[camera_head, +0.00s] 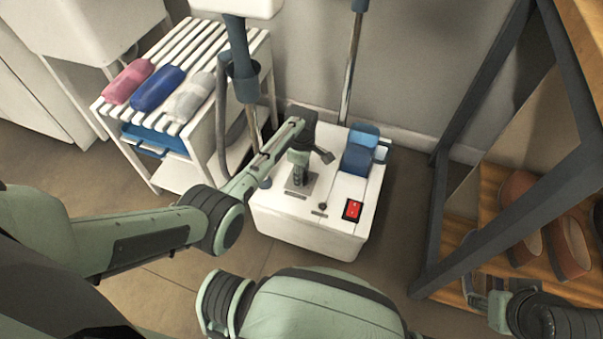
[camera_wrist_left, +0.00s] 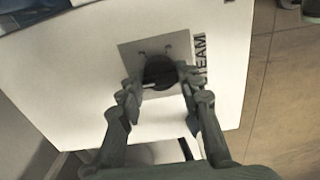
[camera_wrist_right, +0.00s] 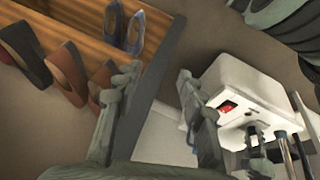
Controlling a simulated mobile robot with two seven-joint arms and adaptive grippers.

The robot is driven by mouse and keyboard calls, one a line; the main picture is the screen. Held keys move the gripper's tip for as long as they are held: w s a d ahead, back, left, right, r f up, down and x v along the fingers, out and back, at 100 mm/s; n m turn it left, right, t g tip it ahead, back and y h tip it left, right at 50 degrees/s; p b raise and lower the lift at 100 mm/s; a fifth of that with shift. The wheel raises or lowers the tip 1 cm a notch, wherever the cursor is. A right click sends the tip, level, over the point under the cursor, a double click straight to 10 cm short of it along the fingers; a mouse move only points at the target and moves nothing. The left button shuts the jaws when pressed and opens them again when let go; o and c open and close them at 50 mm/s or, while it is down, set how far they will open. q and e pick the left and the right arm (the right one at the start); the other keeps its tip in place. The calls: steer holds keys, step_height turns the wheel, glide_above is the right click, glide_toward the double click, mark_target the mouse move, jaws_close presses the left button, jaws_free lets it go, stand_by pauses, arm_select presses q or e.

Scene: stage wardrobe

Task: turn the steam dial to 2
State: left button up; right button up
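The white steamer base (camera_head: 305,237) stands on the floor in the middle of the head view. Its dark round steam dial (camera_wrist_left: 161,72) sits on a grey plate (camera_wrist_left: 130,55) beside partly covered "STEAM" lettering in the left wrist view. My left gripper (camera_head: 299,178) points down over this plate. Its fingers (camera_wrist_left: 162,90) are open, one on each side of the dial, with small gaps visible. A pale mark shows on the dial's near edge; I cannot read a number. My right gripper (camera_wrist_right: 158,80) is open and empty, near the shoe shelf, away from the steamer.
The steamer carries a red switch (camera_head: 352,209), a blue tank (camera_head: 360,152) and upright poles (camera_head: 352,65). A white slatted rack (camera_head: 190,45) with rolled cloths stands at left. A dark-framed shelf (camera_head: 440,200) with shoes (camera_head: 567,245) stands at right.

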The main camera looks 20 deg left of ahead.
arm_select(q)
steer(key=c, duration=0.3)
steer(key=shift+r, duration=0.1)
steer(key=m+p, duration=0.3)
steer(key=m, duration=0.2)
steer(key=shift+m, duration=0.4)
steer(key=m, duration=0.2)
steer(key=shift+m+p, duration=0.3)
steer(key=shift+s+m, duration=0.1)
steer(key=shift+m, duration=1.5)
arm_select(e)
step_height(320, 180, down, 9)
steer(key=w, duration=0.1)
steer(key=shift+w+g, duration=0.3)
steer(key=shift+g, duration=0.1)
arm_select(q)
steer(key=shift+p, duration=0.3)
arm_select(e)
steer(key=shift+f, duration=0.25)
arm_select(q)
steer(key=o, duration=1)
steer(key=shift+o, duration=0.8)
arm_select(e)
steer(key=shift+w, duration=0.1)
